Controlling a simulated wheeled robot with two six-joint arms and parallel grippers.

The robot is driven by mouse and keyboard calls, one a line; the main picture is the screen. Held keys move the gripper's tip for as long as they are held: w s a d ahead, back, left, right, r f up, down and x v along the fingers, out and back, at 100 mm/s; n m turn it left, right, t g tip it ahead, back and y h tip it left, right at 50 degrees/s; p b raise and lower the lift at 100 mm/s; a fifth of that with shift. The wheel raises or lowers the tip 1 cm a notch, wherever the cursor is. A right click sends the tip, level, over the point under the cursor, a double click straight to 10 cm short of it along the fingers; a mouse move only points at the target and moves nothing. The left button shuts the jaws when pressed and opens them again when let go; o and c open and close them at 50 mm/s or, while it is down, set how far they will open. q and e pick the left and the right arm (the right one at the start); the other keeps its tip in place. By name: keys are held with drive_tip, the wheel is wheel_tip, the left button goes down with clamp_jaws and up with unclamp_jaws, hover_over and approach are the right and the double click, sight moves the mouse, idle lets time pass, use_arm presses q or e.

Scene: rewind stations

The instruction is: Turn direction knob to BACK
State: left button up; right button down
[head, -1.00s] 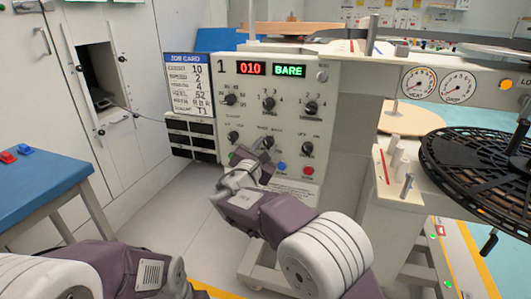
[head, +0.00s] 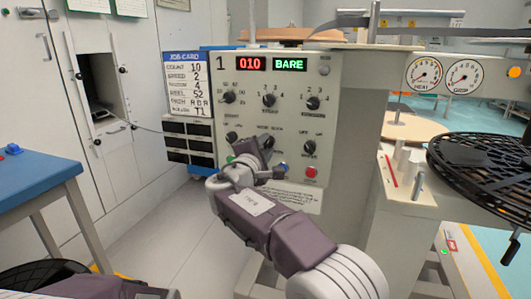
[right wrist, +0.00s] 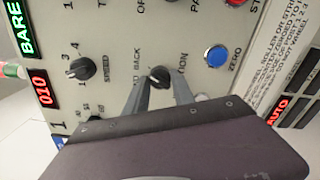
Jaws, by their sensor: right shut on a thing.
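The direction knob (head: 267,142) is a dark knob in the middle of the lower row on the pale control panel (head: 340,90). In the right wrist view the knob (right wrist: 160,75) sits between the two fingertips of my right gripper (right wrist: 161,84), which is shut on it. The word BACK shows beside it; the label's other end is partly hidden. I cannot tell clearly which mark the knob points at. In the head view my right gripper (head: 257,160) reaches up to the panel and covers part of the area below the knob. My left gripper is out of view.
Other knobs, such as the speed knob (right wrist: 80,69), surround it. A blue zero button (right wrist: 215,57) and a red button (head: 310,172) are close by. A job card (head: 188,85) hangs at the left. A black reel (head: 480,170) stands at the right, a blue table (head: 35,180) at the left.

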drive_tip(key=shift+m, duration=0.4)
drive_tip(key=c, duration=1.1)
unclamp_jaws()
drive_tip(key=shift+o, duration=0.2)
drive_tip(key=p+v, duration=0.1)
drive_tip(key=v, duration=0.8)
